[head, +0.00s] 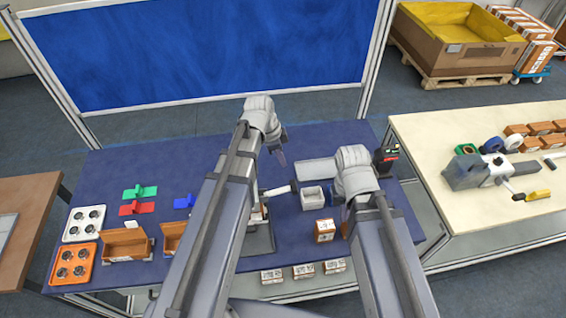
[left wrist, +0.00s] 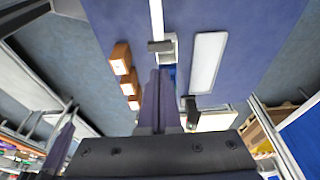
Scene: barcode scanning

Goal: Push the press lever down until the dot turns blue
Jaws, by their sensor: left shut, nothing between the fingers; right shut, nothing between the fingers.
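A grey press (head: 259,238) stands on the blue table, largely hidden behind my left arm. A pale bar (head: 279,190), which looks like its lever, sticks out to the right of that arm. My left gripper (head: 281,157) is shut and empty, above the table and beyond the bar in the head view. Its closed fingers (left wrist: 160,100) also show in the left wrist view. A small blue patch (left wrist: 171,72) shows beside them; I cannot tell what it is. I cannot make out the press's dot. My right gripper (head: 345,229) is shut, mostly hidden by its arm.
A small grey bin (head: 313,198) and a carton (head: 325,230) stand right of the press. A pale panel (left wrist: 209,62) lies on the table. Red and green holders (head: 139,191) and trays (head: 74,264) occupy the left side.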

